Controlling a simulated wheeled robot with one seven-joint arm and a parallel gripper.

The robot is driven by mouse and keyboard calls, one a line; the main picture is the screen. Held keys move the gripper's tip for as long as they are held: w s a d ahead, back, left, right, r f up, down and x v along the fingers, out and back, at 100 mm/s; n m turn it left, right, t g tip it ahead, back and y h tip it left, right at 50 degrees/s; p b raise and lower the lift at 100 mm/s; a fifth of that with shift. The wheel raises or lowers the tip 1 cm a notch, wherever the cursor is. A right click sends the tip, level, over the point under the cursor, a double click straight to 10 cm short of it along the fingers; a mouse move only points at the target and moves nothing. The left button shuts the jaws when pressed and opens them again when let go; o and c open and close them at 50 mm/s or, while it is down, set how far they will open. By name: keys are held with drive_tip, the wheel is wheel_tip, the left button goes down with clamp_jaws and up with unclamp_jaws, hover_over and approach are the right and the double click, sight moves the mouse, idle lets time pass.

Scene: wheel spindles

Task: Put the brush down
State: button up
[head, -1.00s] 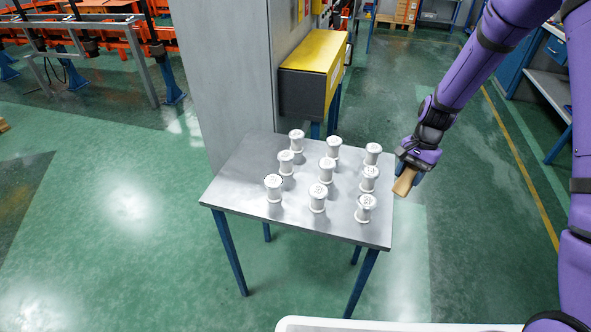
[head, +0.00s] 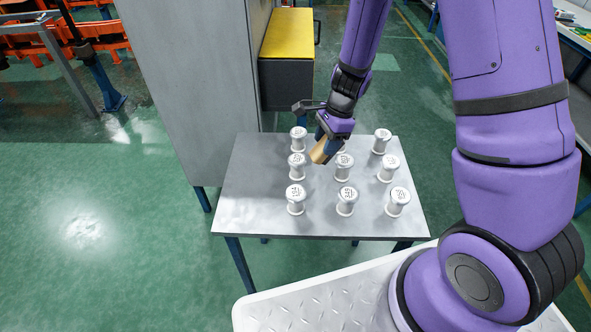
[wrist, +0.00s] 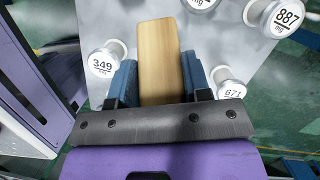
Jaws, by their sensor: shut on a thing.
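The brush (head: 320,153) shows as a pale wooden block in my gripper (head: 327,141). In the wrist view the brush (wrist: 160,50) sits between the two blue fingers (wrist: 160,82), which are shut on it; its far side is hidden. My gripper is over the back middle of the metal table (head: 250,190), among the spindles. I cannot tell how high the brush is above the tabletop.
Several white spindles (head: 346,200) stand upright in rows on the table. In the wrist view spindles marked 349 (wrist: 103,62) and 671 (wrist: 230,86) flank the fingers. The table's left part is bare. A grey cabinet (head: 190,90) stands behind it.

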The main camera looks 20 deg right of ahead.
drive_tip(key=x, duration=0.5)
drive_tip(key=shift+w+d+f, duration=0.2)
drive_tip(key=shift+d+f, duration=0.05)
drive_tip(key=shift+f, duration=2.35)
drive_tip(key=o, duration=1.2)
drive_tip(key=shift+d+r, duration=0.1)
